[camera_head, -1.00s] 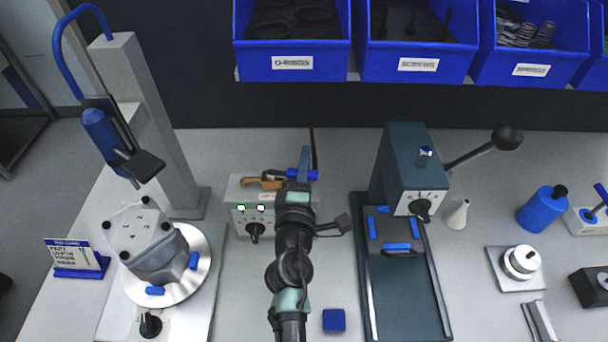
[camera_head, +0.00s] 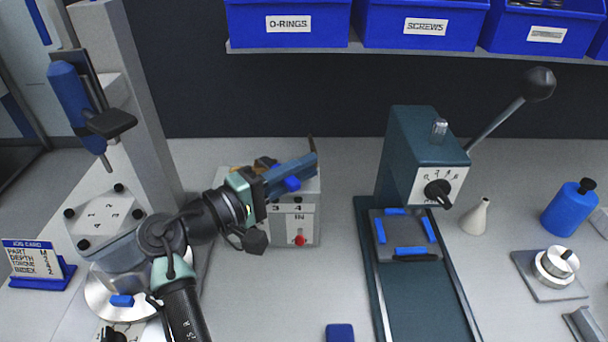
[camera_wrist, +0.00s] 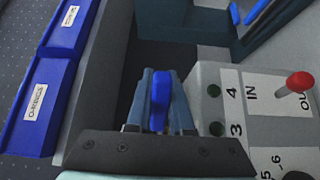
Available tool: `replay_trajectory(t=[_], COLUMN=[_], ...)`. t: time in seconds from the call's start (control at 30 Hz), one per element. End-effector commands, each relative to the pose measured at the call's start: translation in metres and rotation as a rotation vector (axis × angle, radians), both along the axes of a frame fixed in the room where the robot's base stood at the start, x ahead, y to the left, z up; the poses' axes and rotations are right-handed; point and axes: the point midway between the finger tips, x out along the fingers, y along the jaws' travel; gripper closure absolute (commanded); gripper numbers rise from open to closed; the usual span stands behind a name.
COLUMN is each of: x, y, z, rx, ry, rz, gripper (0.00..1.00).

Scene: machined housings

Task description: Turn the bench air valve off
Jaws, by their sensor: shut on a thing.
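My gripper (camera_head: 290,176) is at the back of a light grey control box and points to the right in the head view. In the wrist view, its fingers (camera_wrist: 160,104) are shut on a small blue handle (camera_wrist: 160,92). The handle (camera_head: 292,184) also shows as a bit of blue in the head view. What it is fixed to is hidden, so I cannot tell for sure whether it is the air valve's. The box (camera_head: 308,222) has marks 3, 4 and IN, and a red knob (camera_head: 299,240). The wrist view shows OUT beside the red knob (camera_wrist: 299,82).
A dark teal press (camera_head: 410,150) with a long lever stands right of the box. A grey column stand (camera_head: 120,90) is at the left. Blue bins (camera_head: 288,25) hang above the back. A blue bottle (camera_head: 567,208) and white flask (camera_head: 474,217) stand at the right. Bench space before the box is clear.

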Motion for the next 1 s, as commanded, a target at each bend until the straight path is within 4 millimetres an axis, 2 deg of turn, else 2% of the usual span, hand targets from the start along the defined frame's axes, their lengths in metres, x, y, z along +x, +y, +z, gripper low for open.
replay_trajectory(t=[0.33,0.87,0.9,1.0], x=[-0.0069,-0.0081,-0.0081,-0.0082], y=[0.0046,0.0046,0.0044,0.0044], z=[0.0005,0.0010,0.0010,0.0008], rx=[0.000,-0.001,0.000,0.000], ry=[-0.001,-0.001,0.000,0.000], rz=[-0.127,-0.147,-0.147,-0.147], gripper=[1.00,1.00,0.73,0.55])
